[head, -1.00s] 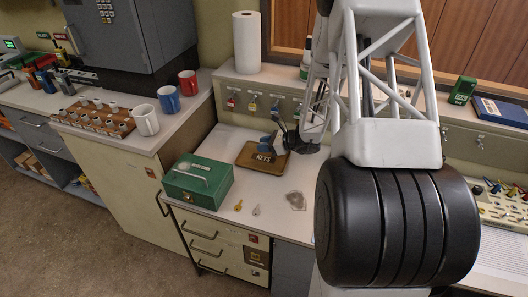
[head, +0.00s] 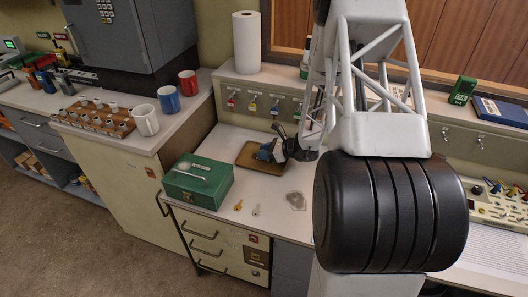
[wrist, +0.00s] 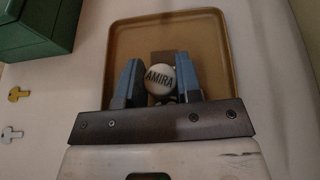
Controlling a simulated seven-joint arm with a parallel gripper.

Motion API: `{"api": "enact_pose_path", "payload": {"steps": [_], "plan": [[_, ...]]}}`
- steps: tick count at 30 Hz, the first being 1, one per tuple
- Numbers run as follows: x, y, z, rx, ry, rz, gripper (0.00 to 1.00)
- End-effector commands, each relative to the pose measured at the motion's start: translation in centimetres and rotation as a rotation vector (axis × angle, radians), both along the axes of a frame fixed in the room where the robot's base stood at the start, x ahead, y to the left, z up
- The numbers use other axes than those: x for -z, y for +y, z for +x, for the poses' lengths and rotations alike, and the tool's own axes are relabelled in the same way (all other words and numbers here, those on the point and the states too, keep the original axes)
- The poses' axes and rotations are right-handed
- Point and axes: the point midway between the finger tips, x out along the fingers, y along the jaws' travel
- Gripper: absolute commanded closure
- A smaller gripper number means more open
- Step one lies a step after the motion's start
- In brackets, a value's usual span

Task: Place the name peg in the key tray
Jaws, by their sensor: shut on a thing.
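The name peg (wrist: 160,82) has a round white top reading "AMIRA" and is pinched between the two blue fingers of my gripper (wrist: 158,74) in the wrist view. The key tray (wrist: 214,45) is a brown, shallow rectangular tray with a raised rim, directly below and beyond the fingers. In the head view the tray (head: 244,156) lies on the desk, and my gripper (head: 267,150) is over its right part. The peg is hidden behind the gripper there. I cannot tell whether the peg touches the tray floor.
A green cash box (head: 198,182) stands left of the tray. Two loose keys (head: 239,206) and a grey flat piece (head: 296,200) lie in front. Tagged keys (head: 252,106) hang behind. A wooden peg rack (head: 95,120) and mugs (head: 145,120) stand on the left counter.

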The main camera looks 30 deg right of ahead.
Motion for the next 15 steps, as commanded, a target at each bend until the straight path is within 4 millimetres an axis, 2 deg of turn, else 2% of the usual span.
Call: {"api": "enact_pose_path", "payload": {"steps": [1, 6, 15], "plan": [[0.05, -0.01, 0.01, 0.0, 0.0, 0.0, 0.65], [0.03, 0.0, 0.0, 0.0, 0.0, 0.0, 0.43], [-0.05, 0.0, 0.0, 0.0, 0.0, 0.0, 0.43]]}}
